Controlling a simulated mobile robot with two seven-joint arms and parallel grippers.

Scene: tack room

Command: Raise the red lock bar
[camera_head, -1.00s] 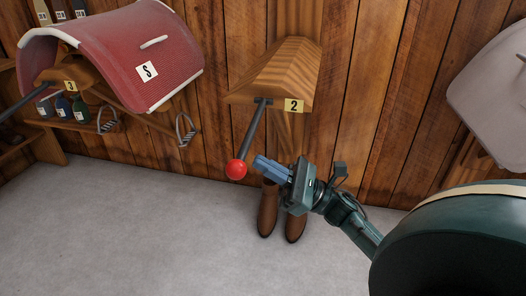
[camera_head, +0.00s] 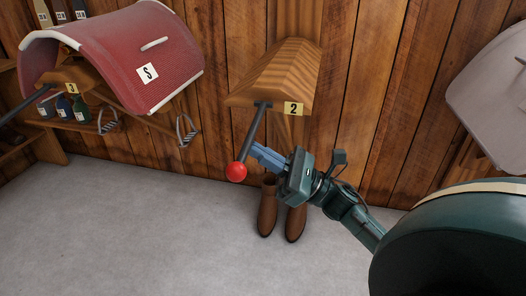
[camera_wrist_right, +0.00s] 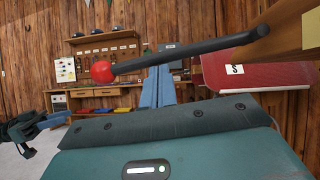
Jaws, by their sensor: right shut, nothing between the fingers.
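The lock bar is a dark rod (camera_head: 253,128) with a red ball knob (camera_head: 236,172). It hangs slanting down from the front of the wooden rack marked 2 (camera_head: 280,72). My right gripper (camera_head: 256,152) is shut and empty, its blue fingertips right beside the lower rod, just above and right of the ball. I cannot tell whether they touch. In the right wrist view the rod (camera_wrist_right: 190,52) crosses in front of or over the blue fingers (camera_wrist_right: 158,86), with the red ball (camera_wrist_right: 102,72) to their left. What seems to be my left gripper (camera_wrist_right: 52,121) shows at the left there, its jaws unclear.
Brown boots (camera_head: 267,210) stand on the floor below my right gripper. A red saddle (camera_head: 125,50) sits on rack 3 at the left, with stirrups hanging below. A pale saddle (camera_head: 492,95) is at the right. The grey floor (camera_head: 130,235) in front is clear.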

